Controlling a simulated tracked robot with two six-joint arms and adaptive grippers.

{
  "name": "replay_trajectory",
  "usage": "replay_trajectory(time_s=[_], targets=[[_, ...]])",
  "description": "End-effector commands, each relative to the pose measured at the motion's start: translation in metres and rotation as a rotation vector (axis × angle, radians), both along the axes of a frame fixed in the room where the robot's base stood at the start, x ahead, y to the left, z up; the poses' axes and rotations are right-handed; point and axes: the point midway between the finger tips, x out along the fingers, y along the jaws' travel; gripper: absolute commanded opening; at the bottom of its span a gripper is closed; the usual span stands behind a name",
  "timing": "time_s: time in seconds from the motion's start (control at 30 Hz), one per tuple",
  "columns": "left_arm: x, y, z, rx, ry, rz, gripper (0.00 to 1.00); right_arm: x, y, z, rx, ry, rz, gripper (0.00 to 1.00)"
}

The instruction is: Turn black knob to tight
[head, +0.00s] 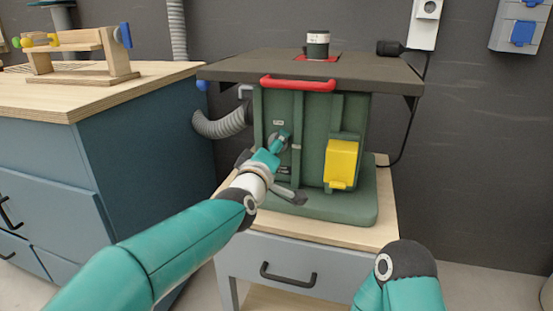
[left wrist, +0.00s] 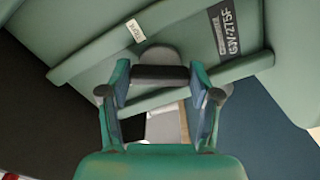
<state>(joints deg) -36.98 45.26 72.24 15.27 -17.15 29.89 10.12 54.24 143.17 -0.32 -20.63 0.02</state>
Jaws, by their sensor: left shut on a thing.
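The green machine (head: 310,115) stands on a small cabinet. On its front, a dark knob (left wrist: 160,73) sits between the two fingers of my left gripper (left wrist: 160,85) in the left wrist view, with a grey rounded part (left wrist: 158,53) just beyond it. My left gripper (head: 280,143) is shut on the knob at the machine's front; in the head view it mostly hides the knob. A small white label (left wrist: 135,30) is on the panel near the knob. My right arm shows at the lower right of the head view, but its gripper is out of frame.
A yellow switch box (head: 341,163) is right of the knob. A red handle (head: 297,84) runs along the machine top's front edge. A dark lever (head: 290,195) lies below my left gripper. A blue workbench (head: 140,150) stands at left, with a grey hose (head: 222,123) beside it.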

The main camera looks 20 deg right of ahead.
Motion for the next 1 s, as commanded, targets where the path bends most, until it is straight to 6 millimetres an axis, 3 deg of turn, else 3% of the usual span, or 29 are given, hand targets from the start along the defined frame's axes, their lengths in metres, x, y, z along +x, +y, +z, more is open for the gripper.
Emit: replay_trajectory(time_s=[0.03,0.5,1.0], targets=[[0.0,0.0,-0.01,-0.032,0.036,-0.003,0.28,0.0,0.0,-0.008,0.0,0.0,0.0,0.8],[0.0,0.0,-0.009,-0.338,0.247,0.0,0.28,0.0,0.0,-0.029,0.0,0.0,0.0,0.8],[0.001,0.0,-0.008,-0.434,0.313,0.001,0.28,0.0,0.0,-0.034,0.0,0.0,0.0,0.8]])
